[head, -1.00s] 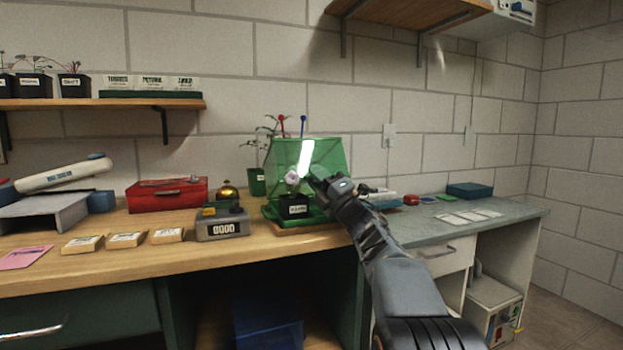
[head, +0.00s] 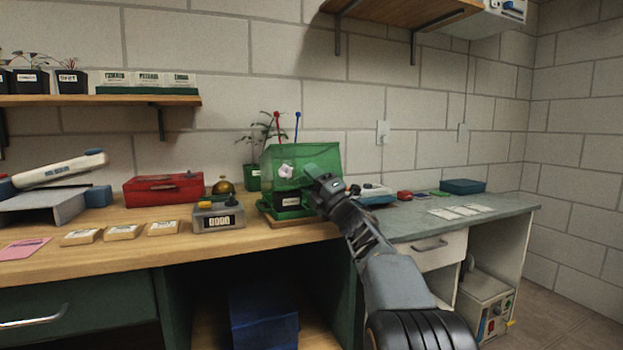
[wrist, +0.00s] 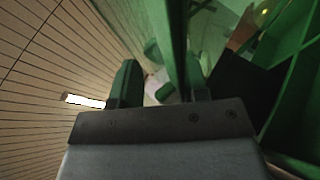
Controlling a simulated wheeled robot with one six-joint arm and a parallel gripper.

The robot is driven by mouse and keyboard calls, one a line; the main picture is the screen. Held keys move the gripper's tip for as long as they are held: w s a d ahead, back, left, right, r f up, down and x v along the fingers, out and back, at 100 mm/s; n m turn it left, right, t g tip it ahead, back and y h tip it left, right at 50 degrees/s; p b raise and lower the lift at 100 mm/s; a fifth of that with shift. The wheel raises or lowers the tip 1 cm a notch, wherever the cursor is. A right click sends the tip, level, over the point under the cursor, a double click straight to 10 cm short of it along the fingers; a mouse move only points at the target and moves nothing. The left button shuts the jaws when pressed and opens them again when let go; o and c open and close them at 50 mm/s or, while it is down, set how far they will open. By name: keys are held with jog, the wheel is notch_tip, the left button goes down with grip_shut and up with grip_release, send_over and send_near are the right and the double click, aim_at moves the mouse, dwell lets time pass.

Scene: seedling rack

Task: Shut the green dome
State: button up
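The green dome (head: 325,155) is a see-through hinged cover on a green base on the wooden bench. Its front edge appears raised above the base, but the exact gap is hard to tell. A dark labelled pot (head: 291,201) with a pale flower (head: 286,172) stands at the dome's front, the flower against the green cover. My gripper (head: 312,176) is at the dome's right front side. In the wrist view, my fingers (wrist: 160,86) are apart, and a green edge of the dome (wrist: 174,40) runs between them, close to the right finger. Contact cannot be told.
A grey counter box (head: 218,217), a brass bell (head: 223,186) and a red toolbox (head: 163,189) stand left of the dome. A potted plant (head: 253,177) stands behind it. A white-and-blue device (head: 373,194) sits to the right. The wall (head: 400,160) is close behind.

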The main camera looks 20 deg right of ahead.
jog(key=shift+d, duration=0.1)
jog(key=shift+s+d+f, duration=0.1)
jog(key=shift+s, duration=0.15)
jog(key=v, duration=1.3)
jog(key=shift+f, duration=0.15)
jog(key=shift+p, duration=0.3)
